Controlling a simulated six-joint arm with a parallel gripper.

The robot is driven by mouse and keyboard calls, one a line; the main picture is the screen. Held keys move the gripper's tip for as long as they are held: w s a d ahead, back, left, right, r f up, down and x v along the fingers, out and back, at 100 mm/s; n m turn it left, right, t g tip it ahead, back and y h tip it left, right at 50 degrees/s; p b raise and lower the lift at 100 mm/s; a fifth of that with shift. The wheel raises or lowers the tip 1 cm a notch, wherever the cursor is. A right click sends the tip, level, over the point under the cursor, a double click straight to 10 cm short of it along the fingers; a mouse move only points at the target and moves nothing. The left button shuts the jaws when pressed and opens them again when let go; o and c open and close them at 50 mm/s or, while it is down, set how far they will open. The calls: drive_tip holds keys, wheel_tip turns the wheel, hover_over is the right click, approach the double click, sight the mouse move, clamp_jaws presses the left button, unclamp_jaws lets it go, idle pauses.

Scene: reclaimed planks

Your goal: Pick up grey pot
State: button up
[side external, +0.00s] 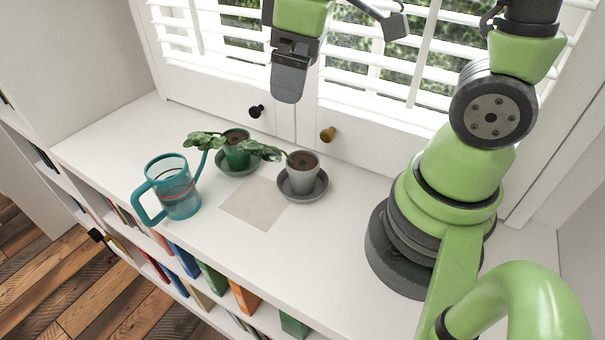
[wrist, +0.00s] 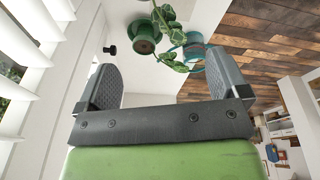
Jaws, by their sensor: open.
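The grey pot (side external: 303,171) stands upright on a dark grey saucer (side external: 303,192) on the white shelf top. It holds brown soil, and green leaves (side external: 264,151) reach out to its left. My gripper (side external: 288,98) is above and slightly left of the pot, well clear of it, near the window. In the wrist view my gripper (wrist: 163,72) has its two fingers wide apart with nothing between them. I cannot make out the grey pot in the wrist view.
A green pot (side external: 237,156) on a green saucer stands close left of the grey pot. A teal watering can (side external: 178,194) is further left. A flat beige square (side external: 254,203) lies in front. Dark and brass knobs (side external: 327,134) stick out behind.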

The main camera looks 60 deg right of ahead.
drive_tip(key=w+f+n+g, duration=0.1)
drive_tip(key=f, duration=0.2)
drive_tip(key=f+n+g, duration=0.1)
drive_tip(key=f+n, duration=0.1)
drive_tip(key=f, duration=0.1)
drive_tip(key=w+d+f+n+g+h, duration=0.1)
drive_tip(key=f+n, duration=0.1)
drive_tip(key=f, duration=0.1)
drive_tip(key=shift+w+d, duration=0.1)
drive_tip(key=shift+w, duration=0.2)
hover_over(302, 159)
drive_tip(key=a, duration=0.2)
drive_tip(key=f, duration=0.4)
drive_tip(key=shift+w+a+f, duration=0.15)
drive_tip(key=shift+w+f, duration=0.05)
drive_tip(key=f, duration=0.1)
drive_tip(key=d+f, duration=0.1)
drive_tip(key=f, duration=0.1)
drive_tip(key=s+f, duration=0.1)
drive_tip(key=f, duration=0.1)
drive_tip(key=shift+d+f, duration=0.15)
drive_tip(key=shift+f, duration=0.05)
drive_tip(key=c, duration=1.3)
drive_tip(key=shift+o, duration=0.2)
drive_tip(key=shift+r, duration=0.1)
drive_tip(key=shift+r, duration=0.1)
wheel_tip(302, 159, up, 13)
